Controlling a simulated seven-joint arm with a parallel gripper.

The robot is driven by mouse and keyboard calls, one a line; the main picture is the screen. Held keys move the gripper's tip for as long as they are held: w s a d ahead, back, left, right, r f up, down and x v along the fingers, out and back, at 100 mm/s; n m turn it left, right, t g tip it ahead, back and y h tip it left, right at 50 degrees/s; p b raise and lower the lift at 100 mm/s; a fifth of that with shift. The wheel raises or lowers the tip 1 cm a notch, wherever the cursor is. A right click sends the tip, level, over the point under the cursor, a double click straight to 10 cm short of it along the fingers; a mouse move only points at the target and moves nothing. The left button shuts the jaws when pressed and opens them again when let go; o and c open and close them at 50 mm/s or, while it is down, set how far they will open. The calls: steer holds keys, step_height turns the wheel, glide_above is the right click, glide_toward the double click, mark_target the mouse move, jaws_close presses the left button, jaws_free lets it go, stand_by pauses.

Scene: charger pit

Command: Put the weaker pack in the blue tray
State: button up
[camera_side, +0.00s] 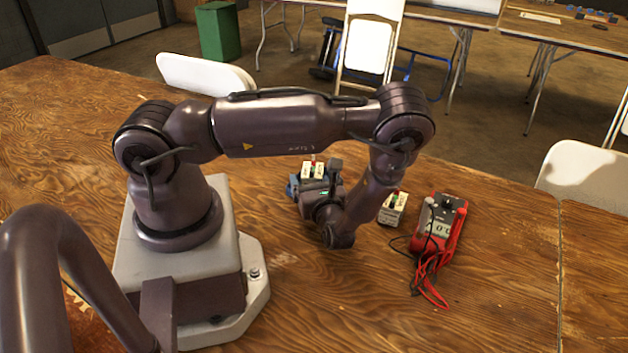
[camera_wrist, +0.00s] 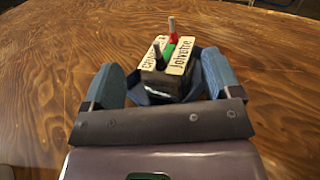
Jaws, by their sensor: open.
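My gripper (camera_side: 316,192) is low over the table, pointing away from the side camera, and open. In the wrist view its two blue fingers (camera_wrist: 163,82) stand on either side of a dark pack with cream labels (camera_wrist: 165,66). This pack has a red post, a black post and a green strip; one label seems to read "Jolvatne". It also shows just beyond my gripper in the side view (camera_side: 313,169).
A red multimeter (camera_side: 441,216) lies right of the second pack, with red and black leads trailing on the wood. Its display is too small to read surely. The wooden table (camera_side: 505,265) is clear at the right front. Chairs and other tables stand beyond.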

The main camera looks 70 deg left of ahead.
steer(key=d, duration=1.1)
steer(key=shift+r, duration=0.1)
steer(key=shift+d+r, duration=0.1)
steer(key=shift+d, duration=0.45)
steer(key=shift+w+r+n+g, duration=0.1)
steer(key=shift+r+n+g, duration=0.2)
steer(key=shift+r+n, duration=0.1)
steer(key=s+d+r+n+t+h, duration=0.2)
steer(key=r+n+h, duration=0.3)
steer(key=r, duration=0.5)
steer(key=s+d+r+n+t+h, duration=0.2)
steer(key=r+n+h, duration=0.4)
steer(key=r, duration=0.4)
steer(key=s+d+r+n+t+h, duration=0.2)
steer(key=r+n+h, duration=0.4)
steer(key=r, duration=0.5)
steer(key=shift+s+h, duration=0.15)
steer(key=shift+h, duration=0.35)
